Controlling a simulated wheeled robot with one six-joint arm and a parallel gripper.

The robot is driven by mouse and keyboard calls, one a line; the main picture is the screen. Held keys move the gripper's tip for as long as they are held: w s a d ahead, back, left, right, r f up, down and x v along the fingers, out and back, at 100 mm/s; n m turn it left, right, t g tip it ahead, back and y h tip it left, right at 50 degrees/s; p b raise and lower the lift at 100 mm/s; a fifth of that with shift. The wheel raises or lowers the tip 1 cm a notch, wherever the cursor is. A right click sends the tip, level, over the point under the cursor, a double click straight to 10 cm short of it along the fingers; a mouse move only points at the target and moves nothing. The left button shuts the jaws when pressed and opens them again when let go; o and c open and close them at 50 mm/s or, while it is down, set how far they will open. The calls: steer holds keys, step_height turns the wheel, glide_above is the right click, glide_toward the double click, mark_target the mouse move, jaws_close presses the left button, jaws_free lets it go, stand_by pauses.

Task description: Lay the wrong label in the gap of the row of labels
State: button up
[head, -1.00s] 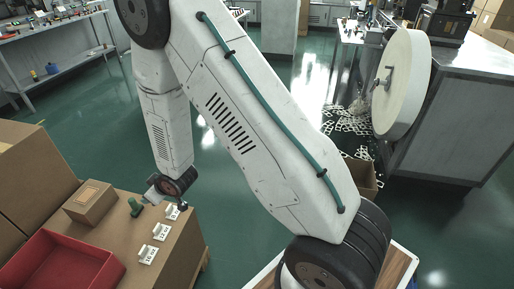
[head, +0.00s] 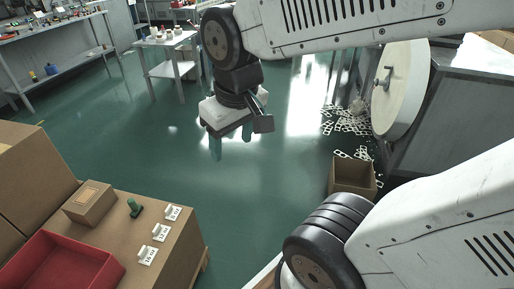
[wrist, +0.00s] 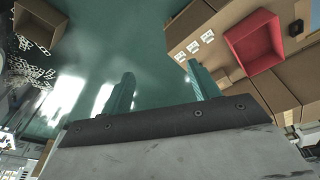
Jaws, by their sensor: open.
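Three small white labels lie in a slanting row on the brown box top at lower left in the head view: a far one (head: 173,213), a middle one (head: 161,232) and a near one (head: 148,255). They look evenly spaced, with bare cardboard between them. I cannot tell which is the wrong label; the print is too small. They also show in the wrist view as a far (wrist: 180,56), a middle (wrist: 193,46) and a near label (wrist: 207,36). My gripper (head: 231,142) is open and empty, held in the air over the green floor, right of and away from the labels.
A red tray (head: 62,262) is at the front left. An open carton (head: 353,177) and scattered white pieces (head: 345,120) lie at right. Open floor is in between.

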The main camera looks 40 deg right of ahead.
steer(key=s+r+g, duration=0.1)
steer(key=s, duration=0.6)
steer(key=shift+r, duration=0.25)
steer(key=shift+w+d, duration=0.1)
